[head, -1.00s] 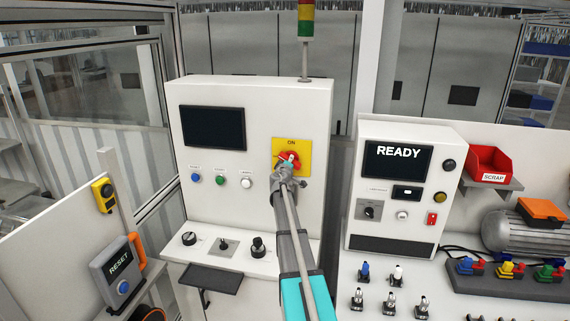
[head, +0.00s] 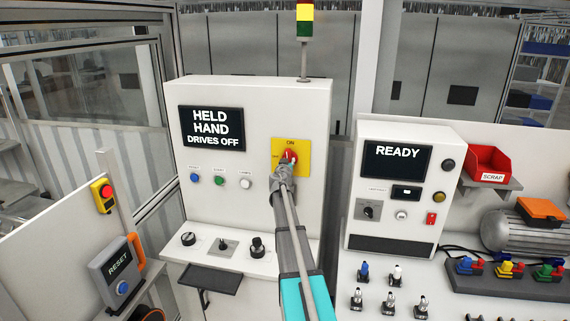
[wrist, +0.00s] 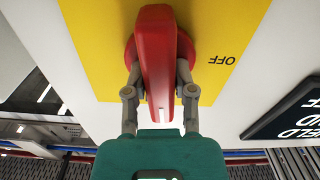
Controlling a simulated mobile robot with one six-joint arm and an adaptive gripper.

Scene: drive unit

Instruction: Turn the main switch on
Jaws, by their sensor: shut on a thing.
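The main switch is a red rotary handle (head: 291,155) on a yellow plate (head: 303,146) on the white cabinet's front. The plate is marked ON at the top and OFF at the left. My gripper (head: 284,166) is at the handle and partly covers it in the head view. In the wrist view my gripper (wrist: 160,85) has its two fingers on either side of the red handle (wrist: 156,50), shut on it. The handle points up toward ON in the head view. The cabinet screen (head: 212,127) reads HELD HAND DRIVES OFF.
Blue, green and white buttons (head: 220,181) sit left of the switch. Knobs (head: 223,245) stand on the ledge below. A second panel (head: 396,164) reading READY stands at the right. A stack light (head: 304,20) rises above the cabinet, its yellow part bright.

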